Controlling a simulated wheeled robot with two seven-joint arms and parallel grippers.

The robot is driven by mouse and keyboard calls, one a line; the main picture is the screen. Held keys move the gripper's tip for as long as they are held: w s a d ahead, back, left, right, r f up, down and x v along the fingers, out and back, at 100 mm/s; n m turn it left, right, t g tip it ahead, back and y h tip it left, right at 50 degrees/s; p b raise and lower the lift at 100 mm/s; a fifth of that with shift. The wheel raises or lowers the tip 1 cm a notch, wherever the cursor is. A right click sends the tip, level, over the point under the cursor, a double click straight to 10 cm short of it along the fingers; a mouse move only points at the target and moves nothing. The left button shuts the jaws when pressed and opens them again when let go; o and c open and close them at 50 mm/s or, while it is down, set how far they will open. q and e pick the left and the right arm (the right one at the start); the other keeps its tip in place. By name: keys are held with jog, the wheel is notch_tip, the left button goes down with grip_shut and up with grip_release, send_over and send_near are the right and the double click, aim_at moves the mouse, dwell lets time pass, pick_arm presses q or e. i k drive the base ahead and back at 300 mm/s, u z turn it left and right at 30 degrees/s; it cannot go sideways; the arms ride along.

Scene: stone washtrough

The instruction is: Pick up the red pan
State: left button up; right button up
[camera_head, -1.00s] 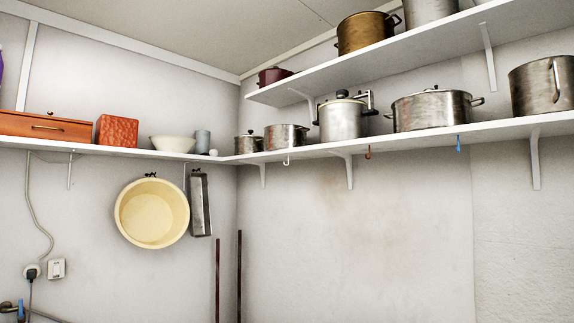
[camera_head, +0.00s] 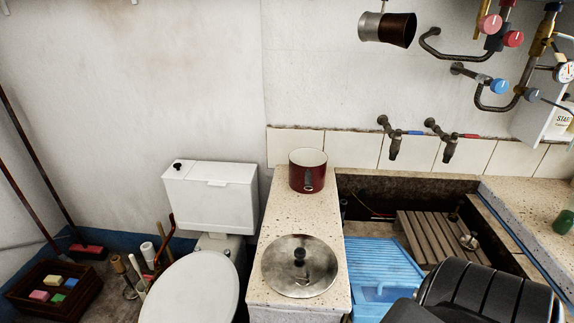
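A dark red pan (camera_head: 307,172) with a pale inside stands upright at the far end of a narrow speckled stone ledge (camera_head: 262,250), close to the tiled wall. Its handle side faces me. A round metal lid (camera_head: 299,267) with a black knob lies on the near end of the same ledge, apart from the pan.
A white toilet (camera_head: 212,195) stands left of the ledge. Right of it are a blue plastic washboard-like item (camera_head: 370,270) and a sunken stone trough with a wooden slatted rack (camera_head: 432,238). Taps (camera_head: 448,145) and pipes jut from the wall.

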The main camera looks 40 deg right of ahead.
aim_at(307, 171)
jog(key=u, duration=1.2)
jog(key=k, duration=0.9)
jog(key=z, duration=1.5)
jog(key=i, duration=0.45)
jog(key=z, duration=0.05)
